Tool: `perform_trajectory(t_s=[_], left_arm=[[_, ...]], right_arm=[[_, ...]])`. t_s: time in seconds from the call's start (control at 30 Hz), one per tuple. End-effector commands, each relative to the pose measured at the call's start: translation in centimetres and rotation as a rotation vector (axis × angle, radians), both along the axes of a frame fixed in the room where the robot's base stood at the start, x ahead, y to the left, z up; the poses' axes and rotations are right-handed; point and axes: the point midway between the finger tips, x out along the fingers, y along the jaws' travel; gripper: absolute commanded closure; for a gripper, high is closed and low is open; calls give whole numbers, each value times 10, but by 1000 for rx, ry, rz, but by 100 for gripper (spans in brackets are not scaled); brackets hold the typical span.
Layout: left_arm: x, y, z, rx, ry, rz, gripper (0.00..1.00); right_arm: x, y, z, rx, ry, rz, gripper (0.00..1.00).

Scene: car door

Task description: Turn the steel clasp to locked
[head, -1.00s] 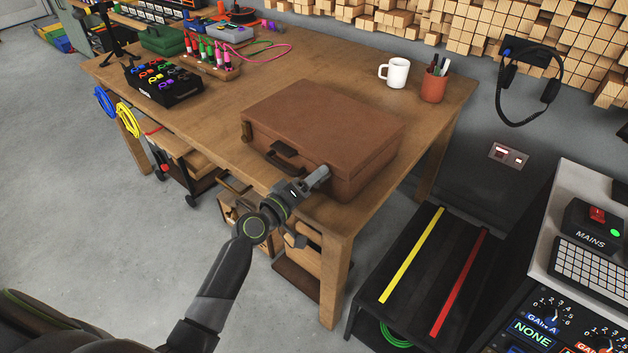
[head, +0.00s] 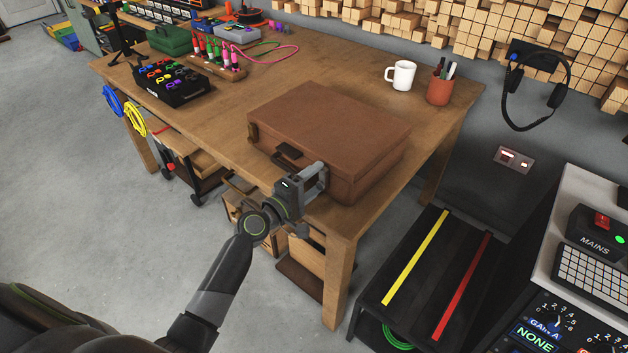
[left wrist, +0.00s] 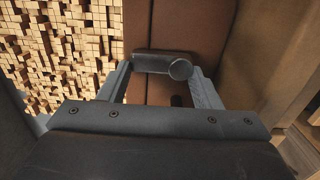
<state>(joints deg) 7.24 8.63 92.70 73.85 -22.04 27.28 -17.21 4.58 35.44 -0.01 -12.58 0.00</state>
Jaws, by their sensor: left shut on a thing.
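A brown suitcase (head: 325,125) lies flat and shut on the wooden workbench near its front right corner. Its dark handle (head: 288,153) is on the front side. My left gripper (head: 320,177) is at the suitcase's front, to the right of the handle. In the left wrist view, a dark metal clasp (left wrist: 160,63) with a round end lies across between the two fingers, against the brown leather. The left gripper is shut on it. In the head view the gripper hides the clasp. My right gripper is not in view.
A black stand (head: 430,275) with yellow and red strips is at the right. Headphones (head: 532,90) hang on the wall.

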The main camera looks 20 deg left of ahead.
Motion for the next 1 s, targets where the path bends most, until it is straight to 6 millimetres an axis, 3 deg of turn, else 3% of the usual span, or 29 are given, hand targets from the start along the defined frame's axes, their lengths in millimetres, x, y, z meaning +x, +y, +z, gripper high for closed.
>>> perform_trajectory(t_s=[0.33,0.37,0.53,0.83,1.0], left_arm=[[0,0,-1,-7,4,0,65],[0,0,-1,-7,4,0,41],[0,0,-1,-6,4,0,20],[-2,1,0,-5,2,0,20],[-17,8,-2,-2,3,1,20]], right_arm=[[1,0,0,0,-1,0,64],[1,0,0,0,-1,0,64],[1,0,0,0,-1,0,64],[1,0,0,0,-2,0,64],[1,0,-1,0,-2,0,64]])
